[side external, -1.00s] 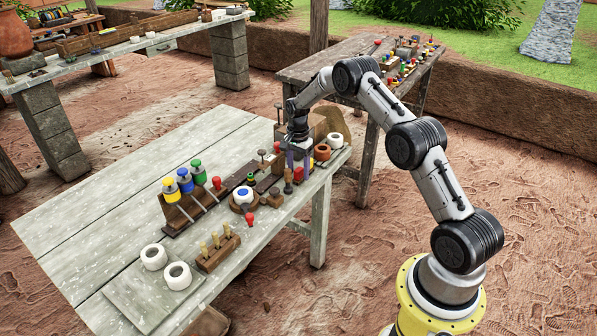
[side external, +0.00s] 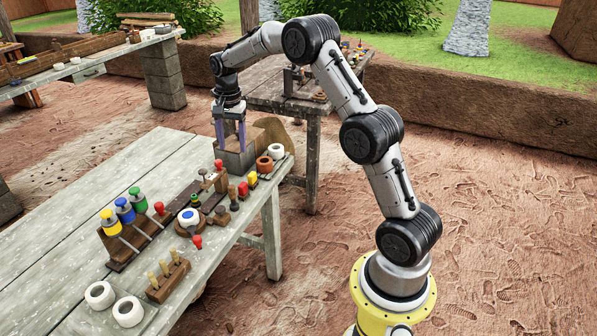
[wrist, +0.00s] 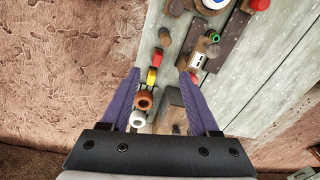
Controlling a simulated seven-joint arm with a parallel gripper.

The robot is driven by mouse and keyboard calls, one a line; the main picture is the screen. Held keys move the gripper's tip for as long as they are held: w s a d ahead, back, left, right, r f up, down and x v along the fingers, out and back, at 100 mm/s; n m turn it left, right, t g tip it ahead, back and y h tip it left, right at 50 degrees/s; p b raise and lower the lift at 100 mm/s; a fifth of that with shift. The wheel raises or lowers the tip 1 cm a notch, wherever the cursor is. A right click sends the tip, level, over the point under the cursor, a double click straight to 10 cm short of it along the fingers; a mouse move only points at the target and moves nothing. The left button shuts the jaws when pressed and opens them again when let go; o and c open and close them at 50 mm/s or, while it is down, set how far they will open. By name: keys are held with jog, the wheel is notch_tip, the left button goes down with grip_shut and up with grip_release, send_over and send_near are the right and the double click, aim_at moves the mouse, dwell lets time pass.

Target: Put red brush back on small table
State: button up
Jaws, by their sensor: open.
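My gripper (side external: 229,146) is open, pointing down with purple fingers in front of or over a wooden box (side external: 236,162) at the far right end of the front table. Its fingers also show apart in the wrist view (wrist: 159,74), with nothing clearly held between them. Several red-ended tools lie on the front table: one red tip (side external: 219,165) near the gripper, another (side external: 159,208) by the coloured jars, another (side external: 197,242) near the front edge. I cannot tell which is the red brush. A smaller wooden table (side external: 262,97) stands behind, partly hidden by my arm.
The front table (side external: 75,215) has free room on its left. White rings (side external: 100,294), coloured jars (side external: 125,210), a block with upright tools (side external: 168,281) and a terracotta cup (side external: 264,164) stand on it. A low mud wall (side external: 480,125) runs behind.

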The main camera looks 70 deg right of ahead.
jog(key=s+a+r+n+t, duration=0.2)
jog(key=s+a+r+n, duration=0.5)
jog(key=s+a+r, duration=0.6)
jog(key=s+a+f+n+t, duration=0.1)
jog(key=s+a+n, duration=0.2)
jog(key=s, duration=0.6)
jog(key=s+a+f+n+t, duration=0.1)
jog(key=s+a+n, duration=0.3)
jog(key=s, duration=0.6)
jog(key=shift+s+a+n+t, duration=0.25)
jog(key=shift+n+t, duration=0.25)
jog(key=shift+n, duration=0.3)
